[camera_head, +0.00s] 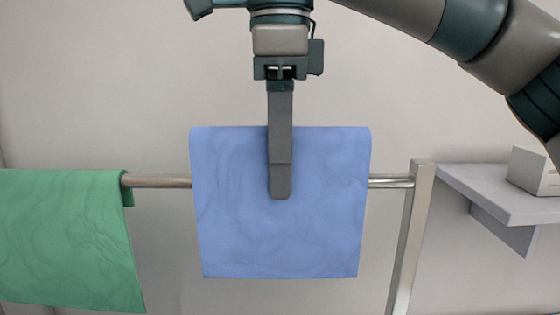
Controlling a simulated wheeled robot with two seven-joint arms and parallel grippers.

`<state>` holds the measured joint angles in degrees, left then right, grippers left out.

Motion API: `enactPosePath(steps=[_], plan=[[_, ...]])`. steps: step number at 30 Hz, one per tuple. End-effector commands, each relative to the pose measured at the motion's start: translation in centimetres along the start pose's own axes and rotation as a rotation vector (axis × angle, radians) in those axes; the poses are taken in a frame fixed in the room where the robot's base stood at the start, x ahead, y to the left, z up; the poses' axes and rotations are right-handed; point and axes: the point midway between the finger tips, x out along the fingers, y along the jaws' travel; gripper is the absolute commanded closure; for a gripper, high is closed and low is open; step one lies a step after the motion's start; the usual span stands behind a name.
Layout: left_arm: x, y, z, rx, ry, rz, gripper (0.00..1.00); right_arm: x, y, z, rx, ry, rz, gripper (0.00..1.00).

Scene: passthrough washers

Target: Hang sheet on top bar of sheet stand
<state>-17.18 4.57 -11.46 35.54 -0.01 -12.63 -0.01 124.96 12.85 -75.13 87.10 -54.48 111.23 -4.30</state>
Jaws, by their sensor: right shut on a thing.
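A blue sheet (320,225) hangs down from my right gripper (280,190) in the middle of the head view. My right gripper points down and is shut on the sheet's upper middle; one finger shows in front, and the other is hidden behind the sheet. The metal top bar (390,182) of the stand runs left to right behind the sheet's front face. The sheet's top edge is above the bar's height in the picture. Whether part of the sheet hangs behind the bar is hidden. My left gripper is not in view.
A green sheet (65,235) hangs over the bar at the left. The stand's upright post (411,235) is right of the blue sheet. A grey wall shelf (500,197) with a white box (533,170) is farther right. Short bare stretches of bar show either side of the blue sheet.

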Motion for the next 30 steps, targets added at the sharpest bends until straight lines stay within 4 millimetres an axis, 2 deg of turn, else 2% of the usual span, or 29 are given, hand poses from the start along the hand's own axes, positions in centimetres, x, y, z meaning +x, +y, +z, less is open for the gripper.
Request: enactPosePath(steps=[28, 30], plan=[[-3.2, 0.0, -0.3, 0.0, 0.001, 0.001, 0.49, -0.2, -6.2, 0.0, 0.001, 0.0, 0.0, 0.92], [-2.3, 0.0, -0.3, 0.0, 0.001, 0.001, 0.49, 0.8, -6.1, 0.0, -0.001, 0.0, 0.0, 0.92]])
